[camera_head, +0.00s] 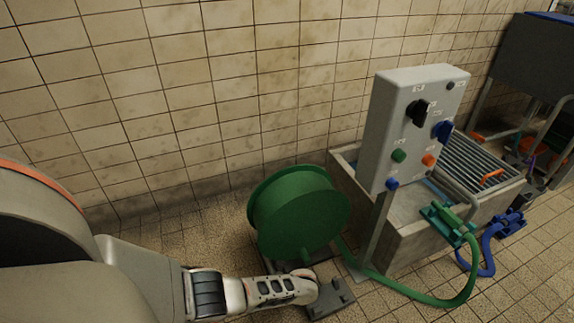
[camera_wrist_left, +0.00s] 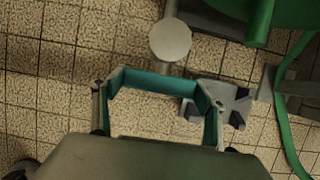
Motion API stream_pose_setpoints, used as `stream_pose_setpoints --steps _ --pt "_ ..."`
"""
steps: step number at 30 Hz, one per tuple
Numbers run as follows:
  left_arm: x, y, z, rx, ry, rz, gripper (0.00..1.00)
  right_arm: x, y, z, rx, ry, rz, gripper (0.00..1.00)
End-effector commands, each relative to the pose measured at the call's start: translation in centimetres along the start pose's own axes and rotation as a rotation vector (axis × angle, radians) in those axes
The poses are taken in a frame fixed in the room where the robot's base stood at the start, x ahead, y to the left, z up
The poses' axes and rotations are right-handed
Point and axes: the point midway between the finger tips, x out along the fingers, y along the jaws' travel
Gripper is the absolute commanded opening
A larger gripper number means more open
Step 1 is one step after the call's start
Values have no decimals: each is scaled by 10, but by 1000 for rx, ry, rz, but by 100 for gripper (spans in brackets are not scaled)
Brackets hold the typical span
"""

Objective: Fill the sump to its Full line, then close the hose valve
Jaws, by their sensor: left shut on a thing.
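The concrete sump (camera_head: 415,241) stands at the right, partly covered by a metal grating; I cannot make out its water level or a Full line. A green hose (camera_head: 463,290) runs from the green reel (camera_head: 275,215) across the floor to a green clamp (camera_head: 436,215) at the sump's rim. My left gripper (camera_head: 307,288) is low in front of the reel. A round grey disc (camera_wrist_left: 170,40) lies just beyond; I cannot tell whether these are the hose valve.
A grey control box (camera_head: 414,110) with knobs and buttons stands on a post before the sump. A dark grey foot (camera_head: 331,299) lies on the floor by the gripper. A blue hose (camera_head: 487,253) lies at the right. A dark tank (camera_head: 537,55) stands far right.

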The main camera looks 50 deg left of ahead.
Motion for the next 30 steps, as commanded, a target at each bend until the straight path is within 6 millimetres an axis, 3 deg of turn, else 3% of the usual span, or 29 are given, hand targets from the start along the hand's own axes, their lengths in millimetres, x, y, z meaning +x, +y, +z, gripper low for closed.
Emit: stream_pose_setpoints --steps 11,12,13,30 --pt "0 0 1 5 -3 5 50 0 0 -1 6 3 2 40" --pt "0 0 1 5 -3 5 82 1 0 -1 7 3 2 40" --pt "0 0 1 5 -3 4 89 1 0 -2 7 4 3 40" --pt "-7 0 0 3 -1 2 89 0 1 0 4 1 3 40"
